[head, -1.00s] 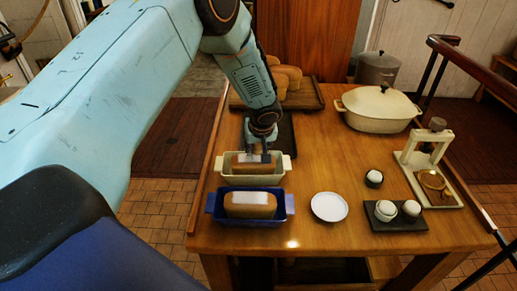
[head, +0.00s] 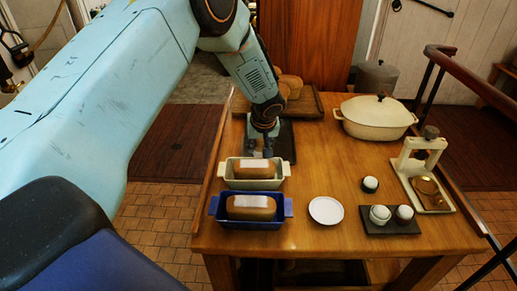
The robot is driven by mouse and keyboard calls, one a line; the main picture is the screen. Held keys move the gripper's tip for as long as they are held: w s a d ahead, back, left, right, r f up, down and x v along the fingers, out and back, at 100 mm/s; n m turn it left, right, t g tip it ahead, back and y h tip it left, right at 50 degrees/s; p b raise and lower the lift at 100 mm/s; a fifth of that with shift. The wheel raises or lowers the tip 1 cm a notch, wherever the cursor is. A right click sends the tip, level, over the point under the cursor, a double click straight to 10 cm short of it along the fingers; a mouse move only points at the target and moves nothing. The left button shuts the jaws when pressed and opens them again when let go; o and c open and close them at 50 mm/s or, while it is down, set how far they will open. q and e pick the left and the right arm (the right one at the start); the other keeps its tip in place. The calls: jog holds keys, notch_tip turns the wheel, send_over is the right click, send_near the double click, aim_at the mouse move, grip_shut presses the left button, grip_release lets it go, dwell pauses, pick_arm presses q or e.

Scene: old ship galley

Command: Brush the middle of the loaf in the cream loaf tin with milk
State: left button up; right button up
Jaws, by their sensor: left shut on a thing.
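The cream loaf tin (head: 228,183) stands on the left part of the table, with a brown loaf (head: 268,172) in it. A pale patch (head: 254,166) shows on the middle of the loaf's top. My left gripper (head: 262,146) points down just behind the cream tin, over a dark tray. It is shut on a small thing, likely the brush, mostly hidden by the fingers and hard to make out. My right gripper is not in view. I cannot tell which vessel holds milk.
A blue loaf tin (head: 280,213) with a pale-patched loaf (head: 250,209) stands in front. The dark tray (head: 287,143) lies behind.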

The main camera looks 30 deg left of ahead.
pick_arm(q)
notch_tip(320, 180, up, 2)
jog(key=shift+s+r+p, duration=0.1)
jog(key=shift+p, duration=0.35)
jog(key=shift+s+a+r, duration=0.1)
jog(key=shift+r, duration=0.15)
